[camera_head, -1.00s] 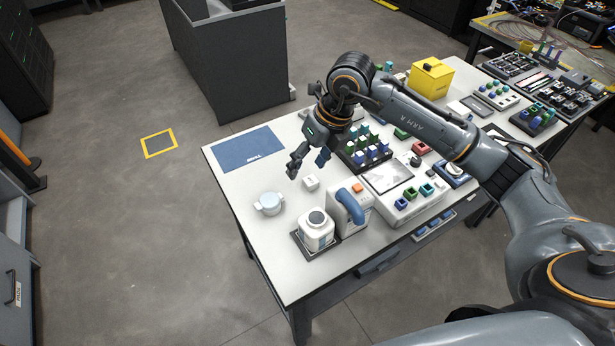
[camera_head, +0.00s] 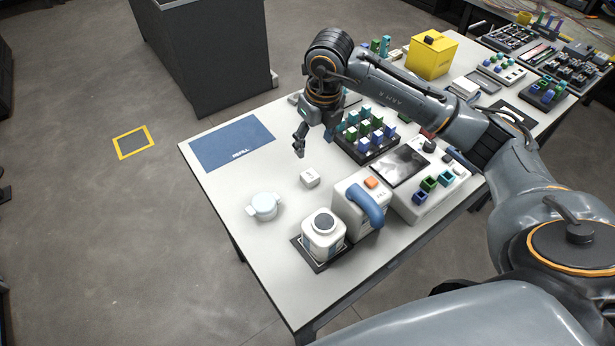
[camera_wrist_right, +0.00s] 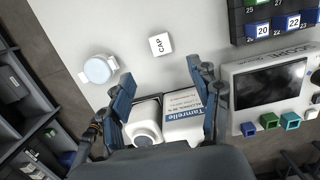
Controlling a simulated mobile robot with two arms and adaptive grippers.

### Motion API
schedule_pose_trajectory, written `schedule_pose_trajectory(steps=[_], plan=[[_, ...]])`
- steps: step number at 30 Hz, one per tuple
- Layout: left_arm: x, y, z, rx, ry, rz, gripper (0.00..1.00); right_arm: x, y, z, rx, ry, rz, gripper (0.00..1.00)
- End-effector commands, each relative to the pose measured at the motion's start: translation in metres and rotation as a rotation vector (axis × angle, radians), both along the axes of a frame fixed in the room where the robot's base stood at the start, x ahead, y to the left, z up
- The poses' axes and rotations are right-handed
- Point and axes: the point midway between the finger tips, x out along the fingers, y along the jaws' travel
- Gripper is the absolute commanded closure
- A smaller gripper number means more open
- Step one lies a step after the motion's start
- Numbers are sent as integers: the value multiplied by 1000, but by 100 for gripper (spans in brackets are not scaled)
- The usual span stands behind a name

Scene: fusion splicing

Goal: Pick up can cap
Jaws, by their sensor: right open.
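A round pale-blue and white cap with small side tabs (camera_head: 263,205) lies flat on the white table near its left edge. In the right wrist view the cap (camera_wrist_right: 99,69) is left of the fingers, apart from them. A small white block (camera_head: 310,178) stands to its right; in the wrist view this block (camera_wrist_right: 161,43) reads "CAP". My right gripper (camera_head: 315,141) is open and empty above the table, behind the block in the head view. Its spread fingers (camera_wrist_right: 165,85) show in the wrist view. My left gripper is out of view.
A white jar with a dark round top (camera_head: 323,236) stands on a dark tray, beside a white container with a blue handle (camera_head: 361,205). A rack of coloured blocks (camera_head: 365,135) and a device with a screen (camera_head: 402,167) are right. A blue mat (camera_head: 232,143) lies bare.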

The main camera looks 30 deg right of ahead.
Motion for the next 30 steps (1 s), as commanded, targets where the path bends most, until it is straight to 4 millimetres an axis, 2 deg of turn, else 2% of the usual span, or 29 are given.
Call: schedule_pose_trajectory(steps=[9,17,25,30], plan=[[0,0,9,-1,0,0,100,7,2,-59,0,4,1,38],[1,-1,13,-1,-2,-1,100,10,2,-79,0,3,1,38],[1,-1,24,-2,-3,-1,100,14,3,-117,1,3,1,38],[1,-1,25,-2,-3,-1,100,15,2,-126,2,0,2,38]])
